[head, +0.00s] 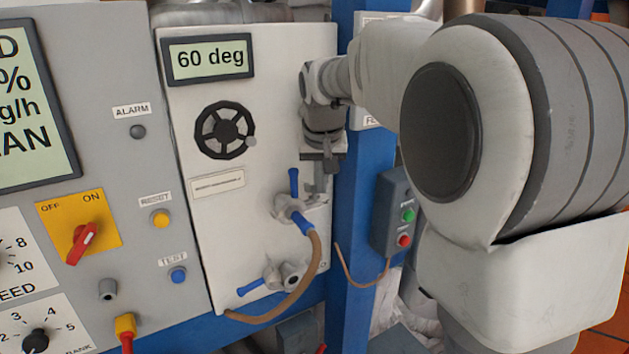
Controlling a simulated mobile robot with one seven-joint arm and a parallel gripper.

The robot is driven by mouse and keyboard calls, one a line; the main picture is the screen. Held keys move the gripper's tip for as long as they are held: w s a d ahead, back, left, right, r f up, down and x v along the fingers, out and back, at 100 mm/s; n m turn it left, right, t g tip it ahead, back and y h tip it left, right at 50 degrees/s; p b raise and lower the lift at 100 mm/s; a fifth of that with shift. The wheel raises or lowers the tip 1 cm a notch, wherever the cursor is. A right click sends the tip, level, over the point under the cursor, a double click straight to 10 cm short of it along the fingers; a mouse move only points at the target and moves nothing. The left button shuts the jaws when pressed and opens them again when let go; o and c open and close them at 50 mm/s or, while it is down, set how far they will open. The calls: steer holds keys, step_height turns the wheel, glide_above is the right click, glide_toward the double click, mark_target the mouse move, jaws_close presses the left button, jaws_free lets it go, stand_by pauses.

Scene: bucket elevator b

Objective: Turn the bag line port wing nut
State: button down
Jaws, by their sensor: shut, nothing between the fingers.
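A grey port fitting (290,207) with a blue upright lever or wing sticks out of the white panel, and a brown hose (318,250) with a blue end runs down from it. Lower down is a second grey fitting (272,276) with a blue lever pointing left and a round open port (292,279) beside it. I cannot tell which part is the bag line port wing nut; the labels are too small to read. My gripper (324,187) points down, shut and empty, above and right of the upper fitting, apparently apart from it.
The white panel carries a black handwheel (224,130) and a display (210,60) reading 60 deg. A blue post (358,200) and a grey button box (397,215) stand close on the right. A control panel (120,70) with a red switch (82,243) is left. My arm covers the right side.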

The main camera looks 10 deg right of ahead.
steer(key=n, duration=0.1)
steer(key=n+y, duration=0.1)
steer(key=n, duration=0.1)
steer(key=shift+w+d+r, duration=0.15)
steer(key=shift+w+d, duration=0.2)
steer(key=shift+d, duration=0.05)
steer(key=shift+w+d+p, duration=0.1)
steer(key=shift+d+p, duration=0.05)
steer(key=shift+p, duration=0.15)
stand_by(0.3)
steer(key=shift+a+r, duration=0.1)
steer(key=shift+a, duration=0.1)
